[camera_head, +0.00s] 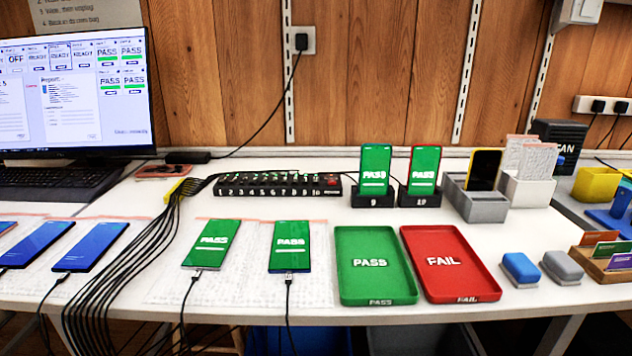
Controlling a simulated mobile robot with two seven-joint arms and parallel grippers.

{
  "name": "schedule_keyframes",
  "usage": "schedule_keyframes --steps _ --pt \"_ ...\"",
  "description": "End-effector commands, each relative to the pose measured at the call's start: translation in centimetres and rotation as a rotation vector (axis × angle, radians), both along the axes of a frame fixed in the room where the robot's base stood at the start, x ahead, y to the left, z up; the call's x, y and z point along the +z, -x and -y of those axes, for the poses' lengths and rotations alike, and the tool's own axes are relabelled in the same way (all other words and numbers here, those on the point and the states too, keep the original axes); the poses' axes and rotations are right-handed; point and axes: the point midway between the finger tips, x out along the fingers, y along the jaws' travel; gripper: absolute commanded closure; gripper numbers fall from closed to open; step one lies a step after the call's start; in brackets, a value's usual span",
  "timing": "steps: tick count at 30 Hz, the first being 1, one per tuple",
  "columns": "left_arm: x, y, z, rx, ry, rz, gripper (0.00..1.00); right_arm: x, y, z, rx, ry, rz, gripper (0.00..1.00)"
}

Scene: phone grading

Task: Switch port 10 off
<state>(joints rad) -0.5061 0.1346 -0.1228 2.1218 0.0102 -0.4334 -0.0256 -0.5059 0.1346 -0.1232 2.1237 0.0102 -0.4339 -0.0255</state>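The black port hub (278,186) lies toward the back of the white table, with a row of white numbers ending in 10 at its right end. A red part (332,181) sits at that right end. Small green lights show along the top; their individual states are too small to tell. A phone (424,168) with a green PASS screen stands upright in a black stand (419,197) at the right, its label seemingly 10. Another PASS phone (375,168) stands beside it in the stand marked 9 (373,197). Neither of my grippers is in view.
A green PASS tray (375,284) and red FAIL tray (450,277) lie in front of the stands. Two PASS phones (212,244) (290,246) lie flat left of them. Black cables (135,262) fan out at left. A monitor (78,95) stands at back left.

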Motion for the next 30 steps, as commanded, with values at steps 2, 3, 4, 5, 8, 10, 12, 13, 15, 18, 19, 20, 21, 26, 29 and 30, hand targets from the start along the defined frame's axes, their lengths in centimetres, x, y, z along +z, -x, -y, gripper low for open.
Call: schedule_keyframes --steps 2,3,4,5,8,10,12,13,15,18,19,20,21,26,29,30 --pt "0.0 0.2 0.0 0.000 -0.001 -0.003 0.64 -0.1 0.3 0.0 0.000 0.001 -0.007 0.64" --pt "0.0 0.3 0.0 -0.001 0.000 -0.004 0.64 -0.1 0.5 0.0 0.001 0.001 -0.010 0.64" --pt "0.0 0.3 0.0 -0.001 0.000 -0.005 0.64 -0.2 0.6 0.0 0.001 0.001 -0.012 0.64" --pt "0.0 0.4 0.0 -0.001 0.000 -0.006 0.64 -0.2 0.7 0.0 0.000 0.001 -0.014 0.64" --pt "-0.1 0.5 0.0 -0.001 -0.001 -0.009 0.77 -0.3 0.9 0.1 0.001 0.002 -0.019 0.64" --pt "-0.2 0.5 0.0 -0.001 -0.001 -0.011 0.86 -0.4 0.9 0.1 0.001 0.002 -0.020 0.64" --pt "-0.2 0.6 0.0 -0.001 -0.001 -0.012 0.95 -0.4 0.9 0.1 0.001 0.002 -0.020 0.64" --pt "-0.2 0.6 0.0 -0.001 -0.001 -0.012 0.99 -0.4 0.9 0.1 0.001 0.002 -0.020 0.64" --pt "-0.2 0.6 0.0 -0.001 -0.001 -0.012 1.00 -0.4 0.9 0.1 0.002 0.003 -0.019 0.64" --pt "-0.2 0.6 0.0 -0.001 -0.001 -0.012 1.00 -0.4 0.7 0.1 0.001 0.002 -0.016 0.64" --pt "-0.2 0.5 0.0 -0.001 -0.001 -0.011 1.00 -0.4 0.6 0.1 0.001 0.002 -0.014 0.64" --pt "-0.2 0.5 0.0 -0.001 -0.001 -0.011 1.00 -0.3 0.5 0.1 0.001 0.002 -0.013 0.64" --pt "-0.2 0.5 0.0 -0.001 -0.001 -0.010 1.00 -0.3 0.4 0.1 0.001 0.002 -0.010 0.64" --pt "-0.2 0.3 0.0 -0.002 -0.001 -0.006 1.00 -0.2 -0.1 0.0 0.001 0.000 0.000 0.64" --pt "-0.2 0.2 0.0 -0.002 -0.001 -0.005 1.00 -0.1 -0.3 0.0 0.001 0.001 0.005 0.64" --pt "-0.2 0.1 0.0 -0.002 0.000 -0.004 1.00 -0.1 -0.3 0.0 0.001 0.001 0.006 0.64"
